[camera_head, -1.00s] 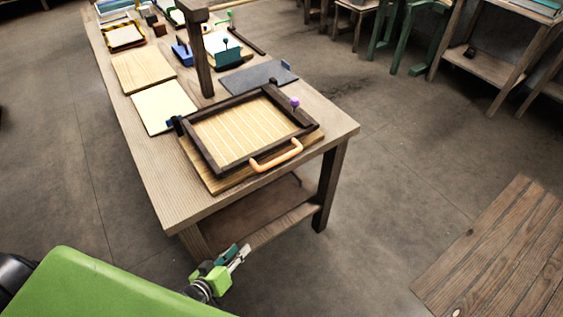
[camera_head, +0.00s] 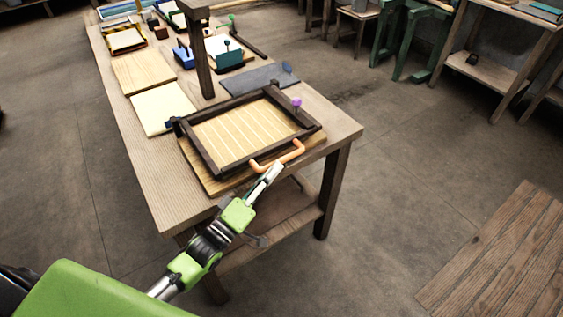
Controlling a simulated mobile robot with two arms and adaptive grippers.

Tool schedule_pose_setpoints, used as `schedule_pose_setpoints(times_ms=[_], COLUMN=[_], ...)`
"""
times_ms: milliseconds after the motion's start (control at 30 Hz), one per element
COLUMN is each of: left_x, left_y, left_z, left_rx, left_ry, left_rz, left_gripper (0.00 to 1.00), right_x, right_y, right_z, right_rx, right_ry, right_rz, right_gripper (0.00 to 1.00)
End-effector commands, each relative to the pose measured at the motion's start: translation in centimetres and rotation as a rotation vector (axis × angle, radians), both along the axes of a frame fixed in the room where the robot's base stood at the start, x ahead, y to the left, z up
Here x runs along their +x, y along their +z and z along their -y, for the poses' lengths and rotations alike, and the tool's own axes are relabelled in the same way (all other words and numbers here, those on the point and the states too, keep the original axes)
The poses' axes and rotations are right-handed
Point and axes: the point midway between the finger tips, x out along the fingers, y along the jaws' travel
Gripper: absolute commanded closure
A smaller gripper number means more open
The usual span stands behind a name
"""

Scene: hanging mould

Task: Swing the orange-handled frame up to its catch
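The dark wooden frame (camera_head: 216,160) lies flat, or nearly so, over a slatted pale panel (camera_head: 247,131) on the near end of the long table. Its orange handle (camera_head: 296,152) sticks out from the frame's near side. My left gripper (camera_head: 275,168) reaches up from below, its fingertips at the middle of the handle. The fingers overlap the handle in this view, and I cannot tell whether they are closed on it. A dark post (camera_head: 204,65) stands behind the frame; I cannot make out a catch on it. My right gripper is out of view.
A purple knob (camera_head: 297,104) stands at the frame's right corner. A dark grey mat (camera_head: 257,80), a cream sheet (camera_head: 162,108) and several small fixtures lie farther back on the table (camera_head: 325,122).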

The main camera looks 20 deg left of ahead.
Motion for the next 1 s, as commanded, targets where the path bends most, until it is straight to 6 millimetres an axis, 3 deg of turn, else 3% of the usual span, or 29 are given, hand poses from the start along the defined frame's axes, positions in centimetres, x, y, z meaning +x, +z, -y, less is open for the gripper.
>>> schedule_pose_setpoints(times_ms=[100, 300, 667, 800, 1000], left_x=[2.1, 4.0, 4.5, 4.4, 4.5], left_y=[0.4, 0.8, 0.9, 0.9, 1.0], left_z=[0.7, 1.4, 1.6, 1.6, 1.6], left_rx=[0.0, 0.0, 0.002, 0.002, 0.001], left_ry=[0.0, 0.0, 0.0, 0.0, 0.0], left_rz=[0.002, 0.0, -0.002, -0.002, -0.002], left_gripper=[0.72, 0.72, 0.72, 1.0, 1.0], right_x=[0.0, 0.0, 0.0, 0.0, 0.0], right_y=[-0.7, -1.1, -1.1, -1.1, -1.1], right_z=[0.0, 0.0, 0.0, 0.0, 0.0], right_rx=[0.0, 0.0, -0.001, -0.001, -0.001], right_ry=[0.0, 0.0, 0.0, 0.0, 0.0], right_rz=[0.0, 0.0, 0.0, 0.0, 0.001], right_gripper=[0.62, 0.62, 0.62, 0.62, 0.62])
